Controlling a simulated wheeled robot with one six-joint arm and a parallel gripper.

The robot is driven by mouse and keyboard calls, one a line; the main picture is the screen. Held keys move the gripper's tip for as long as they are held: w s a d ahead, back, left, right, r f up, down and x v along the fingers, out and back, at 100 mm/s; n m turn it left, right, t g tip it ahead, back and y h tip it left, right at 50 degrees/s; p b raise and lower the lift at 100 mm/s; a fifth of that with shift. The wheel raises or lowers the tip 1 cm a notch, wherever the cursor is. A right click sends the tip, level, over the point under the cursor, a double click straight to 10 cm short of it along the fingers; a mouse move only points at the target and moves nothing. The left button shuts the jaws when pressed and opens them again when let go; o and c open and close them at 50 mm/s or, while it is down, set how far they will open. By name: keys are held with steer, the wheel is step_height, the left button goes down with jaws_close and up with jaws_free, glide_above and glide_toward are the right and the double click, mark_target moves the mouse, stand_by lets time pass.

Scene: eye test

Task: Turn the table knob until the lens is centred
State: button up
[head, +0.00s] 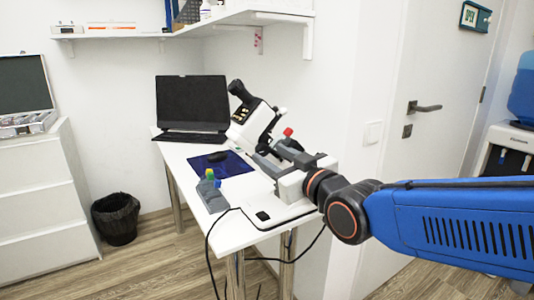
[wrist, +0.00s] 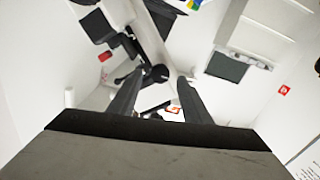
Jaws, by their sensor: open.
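A black-and-white eye-test instrument (head: 256,119) stands tilted at the back of the white table (head: 228,232). My gripper (head: 268,153) is over the table just in front of the instrument, its two dark fingers apart. In the wrist view my gripper (wrist: 161,77) is open, and a small black round knob (wrist: 160,73) shows between the fingertips. I cannot tell whether the fingers touch it. A red-topped part (head: 288,132) shows just behind the fingers. I cannot make out the lens or whether it is centred.
A dark laptop (head: 191,105) stands on the table's far left. A dark blue mat (head: 232,163) and a grey block with coloured tops (head: 211,192) lie nearer. Black cables hang off the front edge. A black bin (head: 117,219) stands on the floor at left.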

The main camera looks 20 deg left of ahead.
mark_target(264, 151)
steer(key=shift+x, duration=1.5)
steer(key=c, duration=1)
steer(key=shift+m, duration=0.9)
steer(key=shift+c, duration=0.2)
steer(key=o, duration=1)
steer(key=shift+o, duration=0.2)
steer(key=shift+s+d, duration=0.1)
steer(key=v, duration=1.7)
